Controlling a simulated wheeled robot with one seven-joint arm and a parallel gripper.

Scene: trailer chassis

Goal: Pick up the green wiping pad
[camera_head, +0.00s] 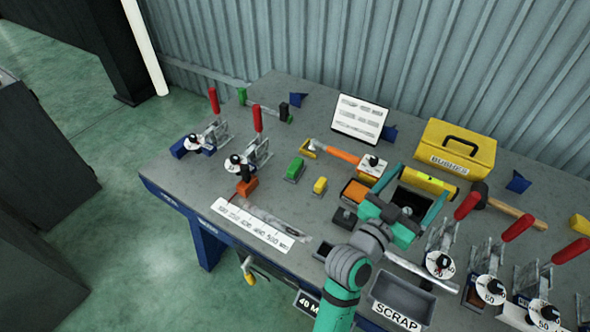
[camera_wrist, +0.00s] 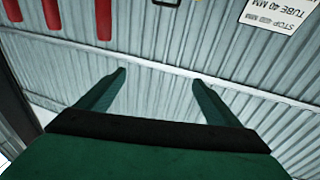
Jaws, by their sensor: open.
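A small green block (camera_head: 296,168), which looks like the green wiping pad, sits on a dark base near the middle of the bench in the head view. My gripper (camera_head: 422,181) is to the right of it, over the bench, with its fingers pointing toward the back wall. The jaws are open and empty. In the wrist view my gripper (camera_wrist: 158,78) shows two spread green fingers with only the corrugated wall beyond them. The pad does not show in the wrist view.
A yellow block (camera_head: 320,185) lies beside the green one. Red-handled clamps (camera_head: 257,145) stand left and right. A grey scrap bin (camera_head: 403,298) is at the front.

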